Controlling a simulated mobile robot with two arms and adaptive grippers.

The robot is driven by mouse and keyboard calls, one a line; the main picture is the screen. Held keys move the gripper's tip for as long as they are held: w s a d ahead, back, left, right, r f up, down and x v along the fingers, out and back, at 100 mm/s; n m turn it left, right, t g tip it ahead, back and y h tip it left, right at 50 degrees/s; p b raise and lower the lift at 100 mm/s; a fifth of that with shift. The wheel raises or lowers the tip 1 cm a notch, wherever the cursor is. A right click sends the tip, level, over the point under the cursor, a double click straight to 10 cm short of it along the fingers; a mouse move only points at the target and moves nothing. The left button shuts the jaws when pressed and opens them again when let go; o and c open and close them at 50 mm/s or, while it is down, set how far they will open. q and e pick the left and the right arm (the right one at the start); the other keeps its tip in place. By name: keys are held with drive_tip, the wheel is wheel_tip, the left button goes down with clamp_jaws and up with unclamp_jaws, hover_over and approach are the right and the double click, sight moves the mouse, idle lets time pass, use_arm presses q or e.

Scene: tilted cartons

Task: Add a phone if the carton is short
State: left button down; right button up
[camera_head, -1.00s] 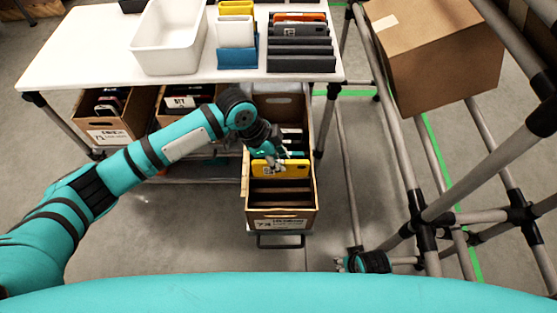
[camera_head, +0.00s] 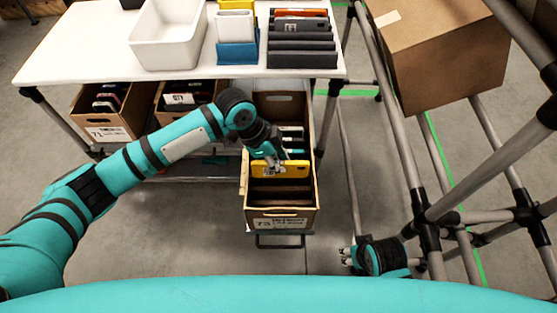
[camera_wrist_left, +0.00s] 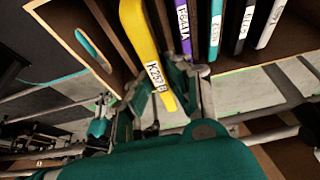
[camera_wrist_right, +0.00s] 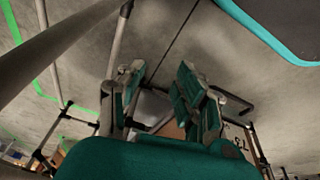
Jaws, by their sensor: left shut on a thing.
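The open cardboard carton (camera_head: 281,211), labelled 73, sits pulled out in front of the table. A yellow phone (camera_head: 292,170) stands on edge across it, with slotted dividers in front and several other phones behind. My left gripper (camera_head: 274,163) is shut on the yellow phone at the carton. In the left wrist view the yellow phone (camera_wrist_left: 147,50) has a white code label and sits between the fingers (camera_wrist_left: 168,108). Beyond it are a purple phone (camera_wrist_left: 182,30), a teal one (camera_wrist_left: 216,28) and darker ones. My right gripper (camera_head: 349,257) is open and empty, low at the right; its spread fingers show in the right wrist view (camera_wrist_right: 160,95).
The white table (camera_head: 100,50) holds a white bin (camera_head: 168,45), a blue holder (camera_head: 237,53) and a dark slotted rack (camera_head: 302,58). Two more cartons (camera_head: 110,128) (camera_head: 183,112) stand below. A pipe frame (camera_head: 480,165) with a closed box (camera_head: 440,55) is at right.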

sight(278, 176)
use_arm(q)
drive_tip(key=shift+f+b, duration=0.4)
drive_tip(key=shift+b, duration=0.05)
drive_tip(key=shift+f+b, duration=0.35)
drive_tip(key=shift+b, duration=0.05)
drive_tip(key=shift+f+b, duration=0.5)
drive_tip(key=shift+b, duration=0.15)
drive_tip(key=shift+f, duration=0.15)
drive_tip(key=shift+f+b, duration=0.3)
drive_tip(key=shift+f, duration=1.8)
use_arm(e)
wheel_tip(278, 176, up, 10)
drive_tip(key=shift+s+d+f+t, duration=0.15)
drive_tip(key=shift+s+f+t, duration=0.1)
drive_tip(key=shift+s+t, duration=0.1)
use_arm(q)
drive_tip(key=shift+f, duration=0.25)
drive_tip(key=c, duration=1.2)
unclamp_jaws()
